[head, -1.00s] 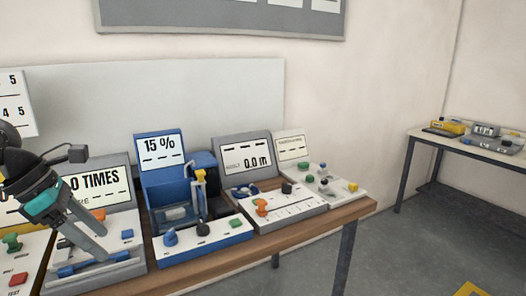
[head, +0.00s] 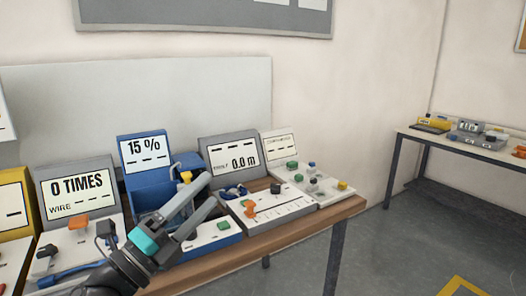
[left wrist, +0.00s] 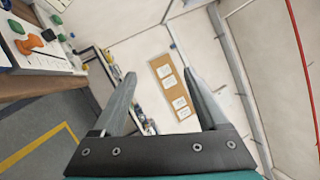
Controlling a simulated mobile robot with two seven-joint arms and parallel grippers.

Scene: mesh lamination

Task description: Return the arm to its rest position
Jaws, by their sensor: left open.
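My left gripper (head: 210,189) is dark grey with a teal band. In the head view it reaches in from the bottom left, its fingers pointing up and right in front of the blue device (head: 146,182). It also shows in the left wrist view (left wrist: 160,76), with its two fingers spread and nothing between them. The fingers cover part of the blue device's front panel. My right gripper is not in view.
The wooden table (head: 348,207) bears a row of devices: the "0 TIMES" panel (head: 76,187), the blue "15 %" device and the grey "0.0 m" device (head: 232,155). A second table (head: 410,132) stands far right. Open floor (head: 385,260) lies between them.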

